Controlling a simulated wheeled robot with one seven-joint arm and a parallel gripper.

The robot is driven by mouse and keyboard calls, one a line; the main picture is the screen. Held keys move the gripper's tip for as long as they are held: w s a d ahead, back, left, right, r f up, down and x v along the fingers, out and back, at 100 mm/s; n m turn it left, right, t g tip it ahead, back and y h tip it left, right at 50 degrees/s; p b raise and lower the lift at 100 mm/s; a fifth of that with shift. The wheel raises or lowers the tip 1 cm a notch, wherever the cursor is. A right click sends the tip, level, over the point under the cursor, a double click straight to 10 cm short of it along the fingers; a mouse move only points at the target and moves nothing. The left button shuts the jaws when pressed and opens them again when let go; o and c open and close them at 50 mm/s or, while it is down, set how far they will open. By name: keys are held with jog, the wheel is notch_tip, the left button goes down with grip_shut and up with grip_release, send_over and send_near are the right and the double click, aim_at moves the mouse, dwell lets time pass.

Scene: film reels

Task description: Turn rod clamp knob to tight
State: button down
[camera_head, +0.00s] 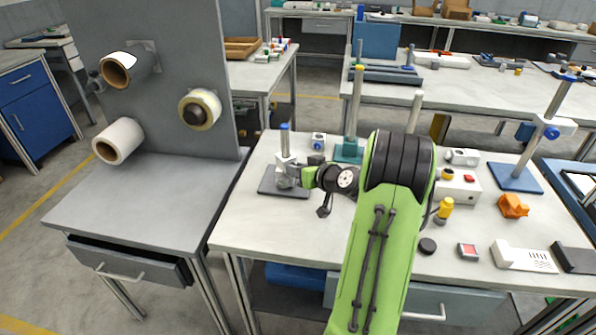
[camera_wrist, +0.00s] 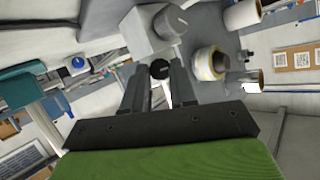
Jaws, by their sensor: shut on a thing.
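A pale rod clamp block (camera_wrist: 143,42) is at the top of the wrist view, with a grey round part (camera_wrist: 170,22) beside it. A small black knob (camera_wrist: 159,69) is between the fingertips of my gripper (camera_wrist: 160,72), which is shut on it. In the head view, my gripper (camera_head: 291,177) is at the clamp on a short upright rod with a blue top (camera_head: 285,128). This rod stands on a dark base plate (camera_head: 270,185) at the table's left. My gripper hides part of the clamp there. Any tight marking is too small to read.
A small white box with a blue knob (camera_head: 318,142) and a teal-based stand (camera_head: 349,150) are just behind my arm. A blue-based stand (camera_head: 515,178) is at the right. A grey panel with reels (camera_head: 203,107) stands left. The table's front left (camera_head: 265,235) is clear.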

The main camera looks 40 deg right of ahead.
jog(key=shift+d+m+y, duration=0.1)
jog(key=shift+m+y, duration=0.5)
jog(key=shift+m, duration=0.2)
jog(key=c, duration=0.9)
grip_release()
jog(key=p+v, duration=0.1)
jog(key=v, duration=0.7)
jog(key=p+v, duration=0.1)
jog(key=v, duration=0.6)
jog(key=shift+s+d+f, duration=0.1)
jog(key=shift+s+d, duration=0.05)
jog(key=shift+s, duration=0.3)
